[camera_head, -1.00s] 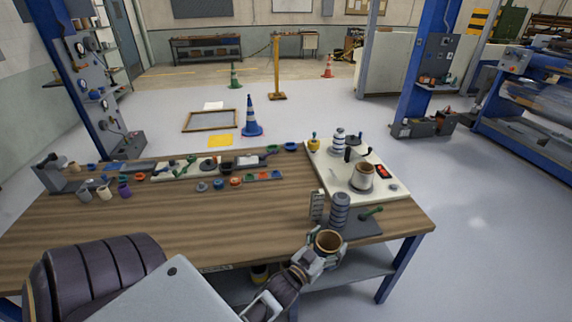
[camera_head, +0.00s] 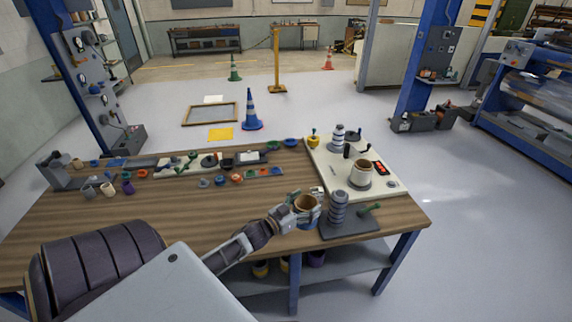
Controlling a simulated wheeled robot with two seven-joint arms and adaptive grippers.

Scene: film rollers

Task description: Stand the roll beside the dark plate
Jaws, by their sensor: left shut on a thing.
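The gripper covers part of the roll's side. The dark plate (camera_head: 356,229) lies near the table's front right corner, bearing a grey ribbed stack (camera_head: 338,207) and a green-handled piece (camera_head: 370,209). The roll is just left of the plate, over the wooden table. I cannot tell whether its bottom touches the tabletop. My right gripper is not in view.
A pale board (camera_head: 393,187) behind the plate carries another brown roll (camera_head: 360,172) and a ribbed stack (camera_head: 338,138). Several small cups and coloured rings sit along the table's back left. The wooden tabletop (camera_head: 190,215) is clear in the middle.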

